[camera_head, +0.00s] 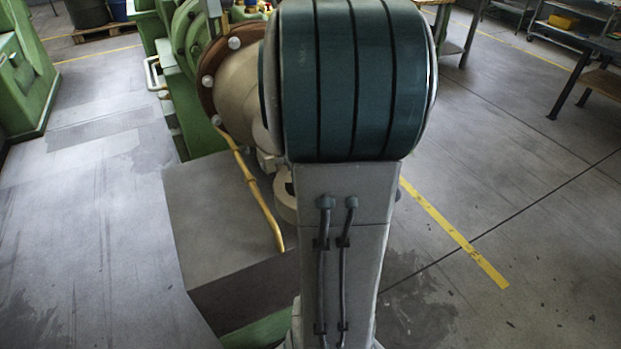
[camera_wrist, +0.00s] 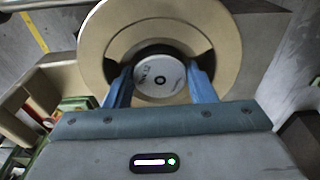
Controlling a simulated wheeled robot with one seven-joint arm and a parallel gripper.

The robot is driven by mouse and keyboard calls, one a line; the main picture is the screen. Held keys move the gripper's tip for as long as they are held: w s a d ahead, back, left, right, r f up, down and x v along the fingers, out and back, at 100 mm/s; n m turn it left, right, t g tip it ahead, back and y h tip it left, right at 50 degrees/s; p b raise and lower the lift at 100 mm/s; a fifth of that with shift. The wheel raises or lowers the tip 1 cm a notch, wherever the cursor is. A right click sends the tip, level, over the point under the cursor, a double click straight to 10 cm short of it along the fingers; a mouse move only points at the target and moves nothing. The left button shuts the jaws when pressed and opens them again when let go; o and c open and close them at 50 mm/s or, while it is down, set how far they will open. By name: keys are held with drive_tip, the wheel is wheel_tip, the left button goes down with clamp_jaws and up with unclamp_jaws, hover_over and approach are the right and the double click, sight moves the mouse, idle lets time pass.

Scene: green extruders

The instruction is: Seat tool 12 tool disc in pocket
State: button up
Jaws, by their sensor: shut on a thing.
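In the wrist view, my gripper (camera_wrist: 160,88) has its two blue fingers shut on the tool disc (camera_wrist: 152,70). The disc has a pale round face with a small dark centre and dark lettering too blurred to read surely. Its dark rim shows above the face. Behind it is a large tan round part (camera_wrist: 95,40) with a dark recess around the disc, which looks like the pocket. The disc appears roughly centred there; how deep it sits I cannot tell. In the head view my arm hides the gripper and disc.
In the head view, a green machine (camera_head: 183,45) with a brown bolted flange (camera_head: 208,85) stands behind my arm. A yellow pipe (camera_head: 258,200) runs down beside it. Another green machine (camera_head: 25,75) stands at left. Floor is open at right, with a dark table (camera_head: 600,50) beyond.

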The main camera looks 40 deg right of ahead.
drive_tip(key=shift+f+b, duration=0.75)
drive_tip(key=shift+f, duration=0.2)
idle(0.4)
drive_tip(key=o, duration=1.1)
drive_tip(key=shift+o, duration=0.2)
drive_tip(key=shift+r, duration=0.1)
drive_tip(key=shift+r+p, duration=3)
drive_tip(key=shift+r, duration=0.95)
